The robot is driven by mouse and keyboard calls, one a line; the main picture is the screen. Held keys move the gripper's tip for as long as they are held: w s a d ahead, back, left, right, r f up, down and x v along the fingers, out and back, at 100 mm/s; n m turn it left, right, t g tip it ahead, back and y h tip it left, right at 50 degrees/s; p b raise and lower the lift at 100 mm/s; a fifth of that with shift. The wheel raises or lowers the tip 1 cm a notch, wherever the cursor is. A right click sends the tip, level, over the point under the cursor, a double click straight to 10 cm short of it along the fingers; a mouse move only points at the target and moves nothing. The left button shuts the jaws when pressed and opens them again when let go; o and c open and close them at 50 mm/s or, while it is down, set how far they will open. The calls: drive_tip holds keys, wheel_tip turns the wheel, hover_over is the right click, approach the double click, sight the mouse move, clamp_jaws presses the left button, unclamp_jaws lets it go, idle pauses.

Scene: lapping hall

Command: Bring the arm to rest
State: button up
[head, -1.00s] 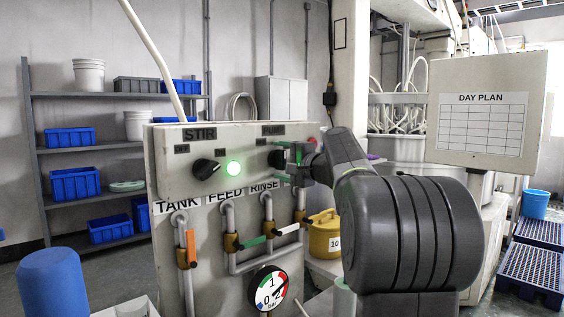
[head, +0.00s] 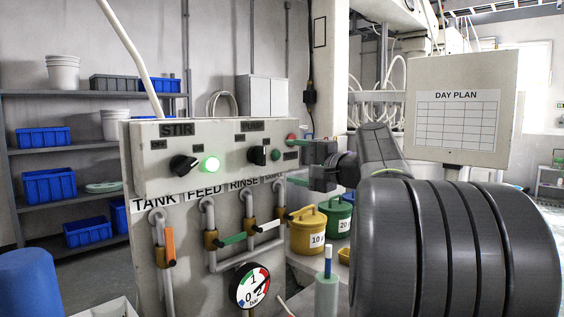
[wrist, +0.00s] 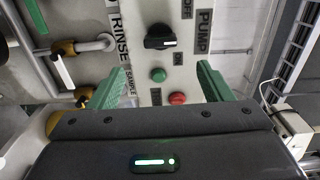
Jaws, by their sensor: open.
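My gripper (head: 296,160) is open and empty, its two green fingers at the right end of the control panel (head: 140,190). In the wrist view the fingers (wrist: 158,84) stand apart, with a green button (wrist: 158,75) and a red button (wrist: 177,98) in the gap between them. The black pump knob (head: 257,155) is just left of my gripper and clear of the fingers. It also shows in the wrist view (wrist: 158,38), beyond the fingertips. Whether the fingers touch the panel I cannot tell.
Valves and pipes with a pressure gauge (head: 253,288) are below. A yellow pail (head: 307,231) and a green pail (head: 338,216) stand behind.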

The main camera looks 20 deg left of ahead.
sight(264, 157)
drive_tip(key=shift+s+d, duration=0.25)
drive_tip(key=shift+d, duration=0.25)
drive_tip(key=p+x, duration=0.1)
drive_tip(key=x, duration=1.3)
drive_tip(key=shift+d+r, duration=0.1)
